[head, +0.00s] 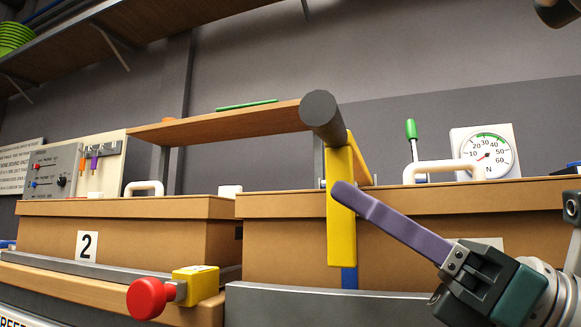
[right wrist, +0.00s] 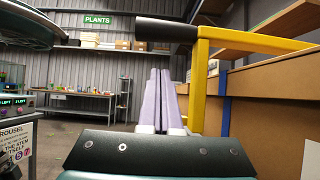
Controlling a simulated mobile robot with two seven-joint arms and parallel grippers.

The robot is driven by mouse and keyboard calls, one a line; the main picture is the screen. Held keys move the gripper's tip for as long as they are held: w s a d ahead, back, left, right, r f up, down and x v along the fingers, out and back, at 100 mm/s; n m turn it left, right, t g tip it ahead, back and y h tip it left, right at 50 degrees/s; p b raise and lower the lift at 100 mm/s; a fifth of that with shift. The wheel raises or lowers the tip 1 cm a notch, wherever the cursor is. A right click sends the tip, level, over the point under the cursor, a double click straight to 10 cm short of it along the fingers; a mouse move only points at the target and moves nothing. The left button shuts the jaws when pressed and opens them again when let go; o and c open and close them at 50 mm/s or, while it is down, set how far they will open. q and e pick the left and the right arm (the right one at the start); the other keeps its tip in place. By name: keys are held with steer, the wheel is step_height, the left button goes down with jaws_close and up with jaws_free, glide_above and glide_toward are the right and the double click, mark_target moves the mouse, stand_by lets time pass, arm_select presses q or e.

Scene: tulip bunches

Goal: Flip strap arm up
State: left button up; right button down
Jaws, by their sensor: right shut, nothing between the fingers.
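The strap arm (head: 341,215) is a yellow bar bent at its top, with a thick dark grey grip (head: 322,117) at the end. It stands against the front of the right brown box. In the right wrist view the yellow arm (right wrist: 198,90) rises just right of my fingers, and its dark grip (right wrist: 165,30) lies across above them. My right gripper (head: 342,192) has purple fingers, shut and empty, with their tips in front of the yellow bar, below the grip. I cannot tell whether they touch it. My left gripper is not in view.
Brown lidded boxes (head: 150,236) stand on a bench. A wooden shelf (head: 225,124) is behind the grip. A dial gauge (head: 487,153) stands at the right. Open floor (right wrist: 75,150) lies left of my fingers.

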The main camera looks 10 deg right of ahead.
steer(key=shift+w+a+r, duration=0.1)
steer(key=shift+a+r, duration=0.1)
steer(key=shift+r, duration=1.55)
